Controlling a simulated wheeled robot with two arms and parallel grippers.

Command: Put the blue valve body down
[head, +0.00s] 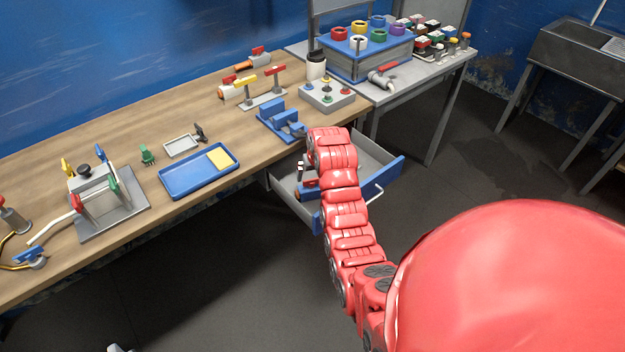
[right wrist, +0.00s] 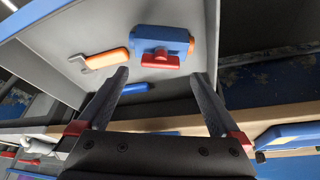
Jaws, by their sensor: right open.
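The blue valve body (right wrist: 163,42) has a red handle and an orange end. It lies in the open drawer (right wrist: 225,25), beside an orange-handled wrench (right wrist: 105,58). My right gripper (right wrist: 161,77) is open in the right wrist view, its two dark fingers spread and nothing between them. The valve body is just beyond the fingertips, apart from them as far as I can tell. In the head view my red right arm reaches over the drawer (head: 390,177) and hides part of its inside. My left gripper is not in view.
The wooden bench above the drawer holds a blue tray (head: 170,187), a blue vise-like fixture (head: 275,123), a grey button box (head: 328,96) and a red-and-yellow-handled stand (head: 262,100). A blue rod (right wrist: 136,88) also lies in the drawer. The bench's front edge is close to my arm.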

